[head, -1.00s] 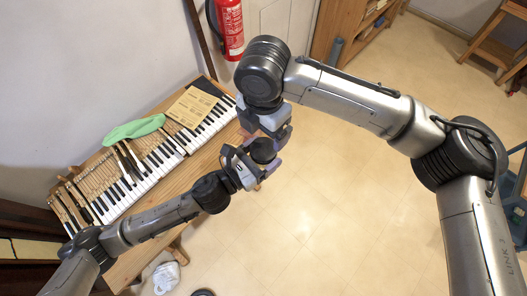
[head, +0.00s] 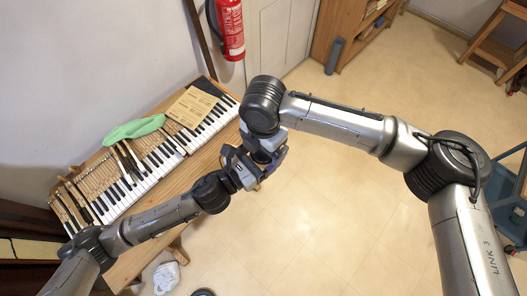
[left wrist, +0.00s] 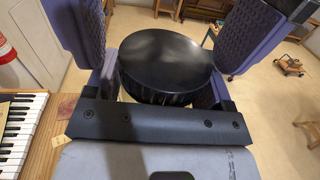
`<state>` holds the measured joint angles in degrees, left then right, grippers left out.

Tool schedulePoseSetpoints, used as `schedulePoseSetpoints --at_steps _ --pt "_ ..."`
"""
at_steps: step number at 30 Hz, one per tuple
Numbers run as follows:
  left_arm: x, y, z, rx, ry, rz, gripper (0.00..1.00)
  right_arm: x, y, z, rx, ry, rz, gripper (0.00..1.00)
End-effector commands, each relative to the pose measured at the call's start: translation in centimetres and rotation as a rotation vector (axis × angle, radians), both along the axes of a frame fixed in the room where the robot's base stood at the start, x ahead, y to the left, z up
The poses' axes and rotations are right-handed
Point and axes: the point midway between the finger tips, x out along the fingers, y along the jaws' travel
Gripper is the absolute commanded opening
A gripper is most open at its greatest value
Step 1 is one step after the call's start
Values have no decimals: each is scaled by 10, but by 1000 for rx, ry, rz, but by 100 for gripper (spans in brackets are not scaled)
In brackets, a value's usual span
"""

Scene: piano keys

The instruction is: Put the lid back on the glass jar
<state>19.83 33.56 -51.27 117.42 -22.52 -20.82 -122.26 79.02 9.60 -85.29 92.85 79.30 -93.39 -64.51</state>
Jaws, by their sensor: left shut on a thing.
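My left gripper (left wrist: 165,55) is shut around a round black lid (left wrist: 168,60), with one purple padded finger on either side of it. The lid's smooth top and ribbed rim show in the left wrist view. No glass can be made out below it, so I cannot tell whether a jar is under the lid. In the head view my left gripper (head: 250,172) meets my right gripper (head: 268,150) just off the table's right end. The two overlap there and hide the lid. The right gripper's fingers are too hidden to read.
A wooden table (head: 193,172) with piano keyboards (head: 150,165) stands at the left. A green cloth (head: 133,128) and a paper sheet (head: 192,107) lie on them. A red fire extinguisher (head: 230,32) is at the wall. The tiled floor (head: 330,210) is open to the right.

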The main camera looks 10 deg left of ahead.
Motion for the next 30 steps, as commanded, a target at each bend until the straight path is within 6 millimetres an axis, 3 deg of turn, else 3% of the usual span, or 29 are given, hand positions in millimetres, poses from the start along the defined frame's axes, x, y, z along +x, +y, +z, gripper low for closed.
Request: schedulePoseSetpoints --at_steps 9,24,25,30 --pt "0 0 1 -1 -3 -1 10 0 0 -1 0 0 0 90" --pt "0 0 1 -1 -2 0 10 0 0 0 0 0 0 42" --pt "0 0 1 -1 -2 0 10 0 0 0 0 0 0 74" --pt "0 0 1 -1 -2 0 10 0 0 0 0 0 0 90"
